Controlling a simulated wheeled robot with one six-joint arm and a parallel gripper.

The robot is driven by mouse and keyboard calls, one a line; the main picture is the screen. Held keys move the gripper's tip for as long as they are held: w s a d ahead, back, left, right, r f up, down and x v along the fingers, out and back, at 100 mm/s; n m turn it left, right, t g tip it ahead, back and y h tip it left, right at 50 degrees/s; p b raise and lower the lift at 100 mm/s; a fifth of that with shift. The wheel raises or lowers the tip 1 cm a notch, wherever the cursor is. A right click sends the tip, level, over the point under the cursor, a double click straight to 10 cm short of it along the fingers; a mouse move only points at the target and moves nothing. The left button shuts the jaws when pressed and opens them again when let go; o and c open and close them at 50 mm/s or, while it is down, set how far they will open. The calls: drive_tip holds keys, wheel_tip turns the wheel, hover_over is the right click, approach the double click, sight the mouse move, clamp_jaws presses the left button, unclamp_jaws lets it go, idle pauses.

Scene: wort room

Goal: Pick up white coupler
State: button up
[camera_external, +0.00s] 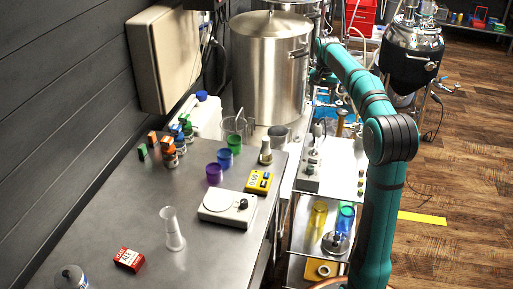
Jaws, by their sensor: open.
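I cannot pick out a white coupler for certain in the external view; it may be too small or hidden by my arm. My teal arm rises at the right, bends at a dark elbow and reaches away to the back. My gripper (319,80) is at its far end, low beside the large steel pot (268,70). It is open, and its fingers are small and partly hidden. I see nothing held between them.
The grey bench (110,215) bears a white scale (227,207), a yellow meter (259,181), a clear cylinder (172,230), a red box (129,259) and coloured cups. A cart (298,253) with yellow and blue vessels stands near my arm. The wooden floor at right is mostly clear.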

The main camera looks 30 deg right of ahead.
sight(318, 124)
wheel_tip(318, 124, down, 10)
drive_tip(key=shift+f, duration=0.15)
drive_tip(key=shift+w+d+f, duration=0.1)
drive_tip(key=shift+w+f, duration=0.05)
drive_tip(key=shift+f, duration=1.15)
drive_tip(key=shift+w+d+f, duration=0.1)
drive_tip(key=shift+f, duration=1.15)
drive_tip(key=c, duration=1.1)
drive_tip(key=shift+r, duration=0.15)
